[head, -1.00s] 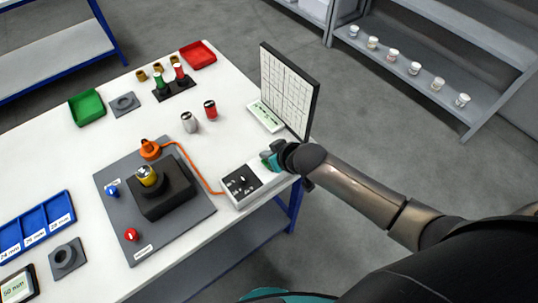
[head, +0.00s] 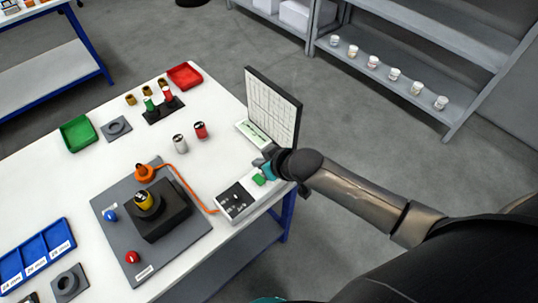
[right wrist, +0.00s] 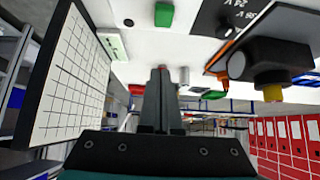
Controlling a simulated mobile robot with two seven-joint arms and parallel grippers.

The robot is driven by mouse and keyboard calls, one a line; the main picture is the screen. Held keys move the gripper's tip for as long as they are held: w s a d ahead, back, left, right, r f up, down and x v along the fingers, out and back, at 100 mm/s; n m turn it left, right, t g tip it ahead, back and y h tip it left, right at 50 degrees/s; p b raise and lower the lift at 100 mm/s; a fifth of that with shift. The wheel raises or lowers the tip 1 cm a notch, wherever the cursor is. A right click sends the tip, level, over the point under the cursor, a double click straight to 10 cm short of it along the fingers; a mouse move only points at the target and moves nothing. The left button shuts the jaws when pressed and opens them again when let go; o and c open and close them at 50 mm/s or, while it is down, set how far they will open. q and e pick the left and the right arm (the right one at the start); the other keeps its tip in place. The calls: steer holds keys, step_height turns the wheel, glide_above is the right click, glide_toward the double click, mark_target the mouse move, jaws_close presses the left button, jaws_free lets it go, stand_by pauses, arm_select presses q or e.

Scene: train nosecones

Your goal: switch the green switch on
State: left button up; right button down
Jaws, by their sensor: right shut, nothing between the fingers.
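The green switch (head: 258,180) sits on the right part of a white control box (head: 236,201) at the table's right edge. In the right wrist view the green switch (right wrist: 164,14) shows as a green block at the top. I cannot tell whether it is on. My right gripper (head: 262,163) is just behind the switch in the head view, partly hidden by its own wrist. In the right wrist view its fingers (right wrist: 162,72) are together and empty, with a visible gap to the switch in the picture. My left gripper is not in view.
A gridded panel (head: 272,106) stands upright close behind my right gripper. An orange cable (head: 190,187) runs from the box to a grey fixture plate (head: 113,238) with a black block. Red (head: 200,130) and silver (head: 180,143) cylinders stand behind.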

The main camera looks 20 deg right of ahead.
steer(key=v, duration=0.6)
steer(key=shift+r+p, duration=0.3)
steer(key=shift+r, duration=0.15)
steer(key=shift+w, duration=0.1)
